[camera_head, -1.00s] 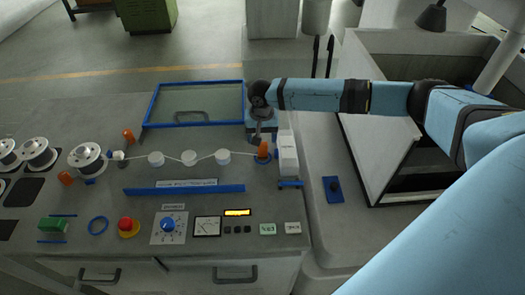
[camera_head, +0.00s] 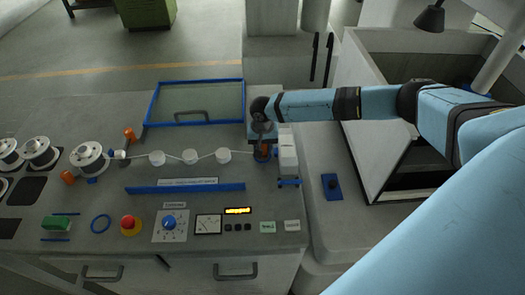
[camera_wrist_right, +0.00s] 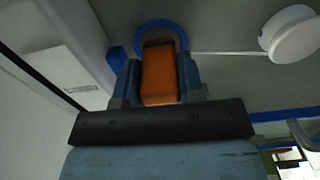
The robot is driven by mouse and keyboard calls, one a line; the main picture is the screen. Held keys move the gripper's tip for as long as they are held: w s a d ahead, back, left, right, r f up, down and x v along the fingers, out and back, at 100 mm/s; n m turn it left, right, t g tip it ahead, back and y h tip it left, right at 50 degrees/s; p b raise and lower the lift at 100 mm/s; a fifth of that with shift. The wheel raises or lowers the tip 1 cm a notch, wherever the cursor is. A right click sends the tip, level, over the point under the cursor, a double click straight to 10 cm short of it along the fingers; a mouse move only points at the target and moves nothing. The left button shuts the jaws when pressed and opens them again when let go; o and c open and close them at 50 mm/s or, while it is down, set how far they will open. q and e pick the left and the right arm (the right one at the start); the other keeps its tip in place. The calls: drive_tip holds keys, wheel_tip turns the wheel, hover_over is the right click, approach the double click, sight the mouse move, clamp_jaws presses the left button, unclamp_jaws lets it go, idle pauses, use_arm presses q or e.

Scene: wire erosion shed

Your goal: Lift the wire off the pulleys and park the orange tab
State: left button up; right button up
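The orange tab (camera_head: 262,157) is at the right end of the pale wire (camera_head: 207,157), mostly hidden by my right gripper (camera_head: 262,147). In the wrist view the orange tab (camera_wrist_right: 160,75) lies between the two dark blue fingers (camera_wrist_right: 160,82), with a blue ring (camera_wrist_right: 178,32) beyond it. The fingers sit close along both sides; whether they press on it is unclear. White pulleys (camera_head: 190,157) stand in a row, and the wire runs along them from the guide by the spool. One pulley (camera_wrist_right: 290,35) shows in the wrist view. My left gripper is out of view.
A white block (camera_head: 288,155) stands just right of the tab. A blue-framed glass panel (camera_head: 197,103) lies behind the pulleys, and a blue bar (camera_head: 185,189) in front. Other items are a spool (camera_head: 88,158), an orange peg (camera_head: 130,134) and a red button (camera_head: 131,223).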

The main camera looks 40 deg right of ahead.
drive_tip(key=shift+c, duration=0.4)
drive_tip(key=shift+r, duration=0.25)
wheel_tip(320, 180, up, 19)
drive_tip(key=b, duration=0.3)
wheel_tip(320, 180, down, 5)
drive_tip(key=shift+r+p, duration=0.1)
drive_tip(key=shift+p, duration=0.2)
drive_tip(key=shift+f+p, duration=0.3)
drive_tip(key=shift+f, duration=0.55)
